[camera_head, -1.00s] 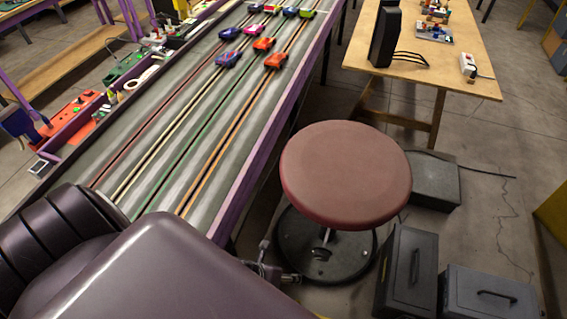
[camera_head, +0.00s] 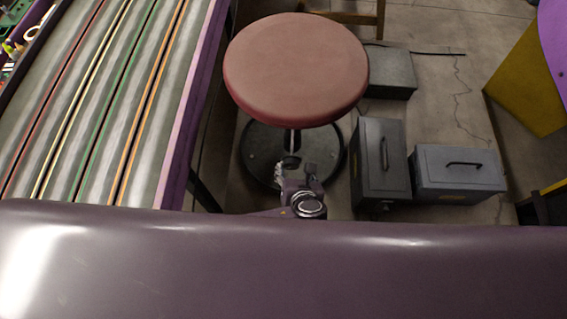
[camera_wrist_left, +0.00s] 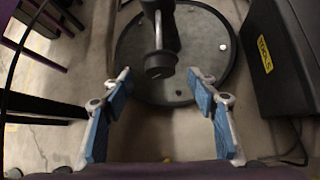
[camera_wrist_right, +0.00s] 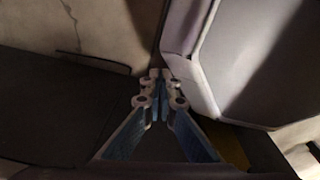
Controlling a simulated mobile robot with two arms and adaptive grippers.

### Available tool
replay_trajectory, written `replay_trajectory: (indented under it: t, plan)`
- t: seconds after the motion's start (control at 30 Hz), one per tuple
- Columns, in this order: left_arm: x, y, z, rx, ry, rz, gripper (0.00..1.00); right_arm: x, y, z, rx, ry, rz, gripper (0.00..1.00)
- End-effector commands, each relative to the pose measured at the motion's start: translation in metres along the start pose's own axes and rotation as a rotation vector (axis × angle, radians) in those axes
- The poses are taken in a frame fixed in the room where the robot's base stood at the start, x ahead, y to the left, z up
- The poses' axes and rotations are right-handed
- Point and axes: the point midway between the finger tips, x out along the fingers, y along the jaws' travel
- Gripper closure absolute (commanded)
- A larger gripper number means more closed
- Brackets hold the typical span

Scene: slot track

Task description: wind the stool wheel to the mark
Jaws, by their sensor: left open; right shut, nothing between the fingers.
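The stool has a round red seat (camera_head: 297,68) on a thin post above a dark round base (camera_head: 262,150); the base also shows in the left wrist view (camera_wrist_left: 205,75). A dark round knob (camera_wrist_left: 160,66), which looks like the stool wheel, sticks out from the post. My left gripper (camera_head: 296,172) is low beside the stool. In the left wrist view its blue-padded fingers (camera_wrist_left: 160,82) are open, one on each side of the knob, with gaps to it. I cannot make out a mark. My right gripper (camera_wrist_right: 160,78) is shut and empty, away from the stool.
A grey box (camera_head: 390,73) and two dark handled cases (camera_head: 380,165) (camera_head: 458,174) stand on the floor right of the stool. The slot track table (camera_head: 205,100) is on the left. A yellow panel (camera_head: 525,90) stands at the far right.

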Motion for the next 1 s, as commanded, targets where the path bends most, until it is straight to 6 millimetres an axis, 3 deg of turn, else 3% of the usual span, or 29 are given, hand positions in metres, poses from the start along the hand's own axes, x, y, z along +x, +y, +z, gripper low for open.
replay_trajectory:
  t: [0.3,0.5,0.83,1.0]
  plan:
    - [0.049,0.001,-0.001,-0.001,0.002,0.002,0.46,0.007,-0.003,0.018,0.000,-0.022,-0.004,1.00]
    - [0.069,0.001,-0.002,0.000,0.003,0.000,0.46,0.011,-0.003,0.018,0.000,-0.023,-0.004,1.00]
    - [0.073,0.001,-0.001,-0.002,0.004,-0.002,0.46,0.011,-0.002,0.013,-0.001,-0.016,-0.003,1.00]
    - [0.073,0.001,-0.001,-0.002,0.004,-0.002,0.64,0.011,-0.002,0.012,-0.001,-0.014,-0.002,1.00]
